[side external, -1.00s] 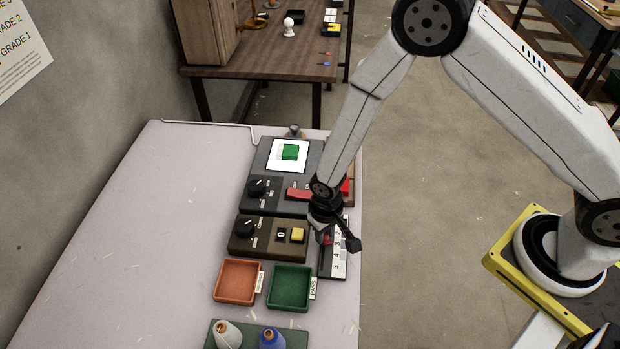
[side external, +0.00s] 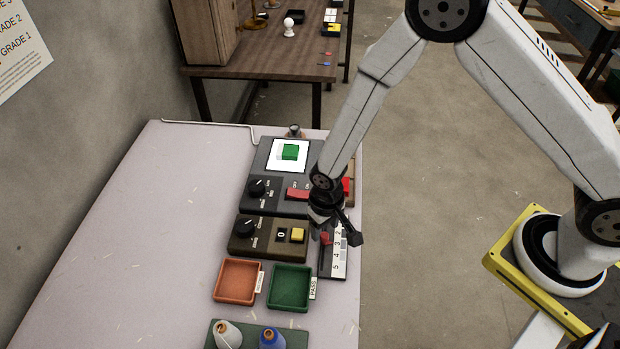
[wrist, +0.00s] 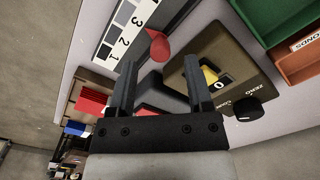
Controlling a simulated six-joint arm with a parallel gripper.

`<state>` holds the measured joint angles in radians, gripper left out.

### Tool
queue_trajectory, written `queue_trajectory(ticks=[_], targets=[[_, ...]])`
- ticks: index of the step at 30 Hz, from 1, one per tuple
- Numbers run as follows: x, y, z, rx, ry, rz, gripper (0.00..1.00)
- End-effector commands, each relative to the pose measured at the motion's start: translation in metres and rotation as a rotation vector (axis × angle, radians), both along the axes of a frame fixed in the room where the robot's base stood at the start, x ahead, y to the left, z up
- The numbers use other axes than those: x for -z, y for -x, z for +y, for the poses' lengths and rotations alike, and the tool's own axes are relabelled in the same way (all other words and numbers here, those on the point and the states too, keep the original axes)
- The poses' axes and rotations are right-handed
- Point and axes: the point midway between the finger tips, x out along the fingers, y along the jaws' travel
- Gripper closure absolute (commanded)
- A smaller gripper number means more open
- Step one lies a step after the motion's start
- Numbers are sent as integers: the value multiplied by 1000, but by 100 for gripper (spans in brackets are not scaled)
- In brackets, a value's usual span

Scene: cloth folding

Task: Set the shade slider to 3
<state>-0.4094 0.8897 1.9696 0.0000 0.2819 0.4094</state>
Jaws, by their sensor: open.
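The shade slider (side external: 332,262) is a dark panel with a pale numbered scale at the table's right edge. Its red pointer knob (side external: 325,238) appears level with about the 3, but the exact setting is hard to tell. In the wrist view the red knob (wrist: 159,46) has its tip toward the scale (wrist: 121,35), close to the 3. My gripper (side external: 336,234) is above the slider, open and empty. In the wrist view the open fingers (wrist: 158,65) are apart, with the knob beyond and between their tips, not gripped.
An olive box (side external: 259,240) with a black dial and yellow button stands left of the slider. A dark console (side external: 275,203) with a green block on its screen and a red switch is behind. Orange (side external: 237,282) and green (side external: 290,287) trays are in front. The table's left side is clear.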

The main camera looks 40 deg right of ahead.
Motion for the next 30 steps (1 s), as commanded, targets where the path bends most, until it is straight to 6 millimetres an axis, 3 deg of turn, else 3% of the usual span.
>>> queue_trajectory(ticks=[15,30], targets=[[-50,0,0,0,-1,-1,35],[-55,0,0,0,0,0,35]])
